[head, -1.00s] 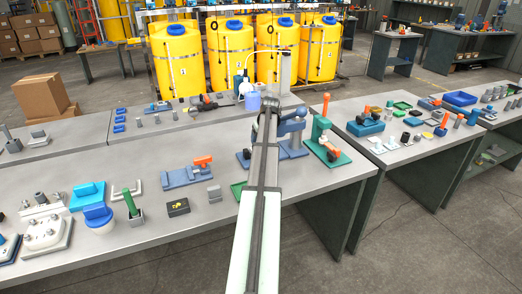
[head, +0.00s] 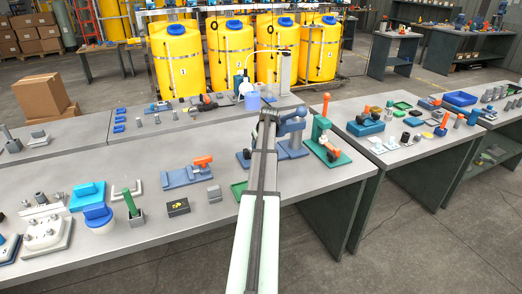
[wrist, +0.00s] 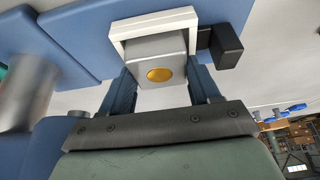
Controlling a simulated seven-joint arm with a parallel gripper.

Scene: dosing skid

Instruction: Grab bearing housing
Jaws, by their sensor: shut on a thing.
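The bearing housing appears to be the light grey block (wrist: 148,62) with a round brass-coloured face, in the wrist view. My gripper (wrist: 163,88) has its two dark blue fingers on either side of this block and is shut on it. A white square frame (wrist: 155,22) lies around the block's far end. I cannot tell whether the block touches the frame. In the head view my arm hides the gripper and the block, near the back edge of the front bench.
A blue plate (wrist: 90,40) lies behind the block, with a black block (wrist: 226,46) at right and a grey cylinder (wrist: 25,92) at left. In the head view a green press with an orange knob (head: 324,130) stands right of my arm.

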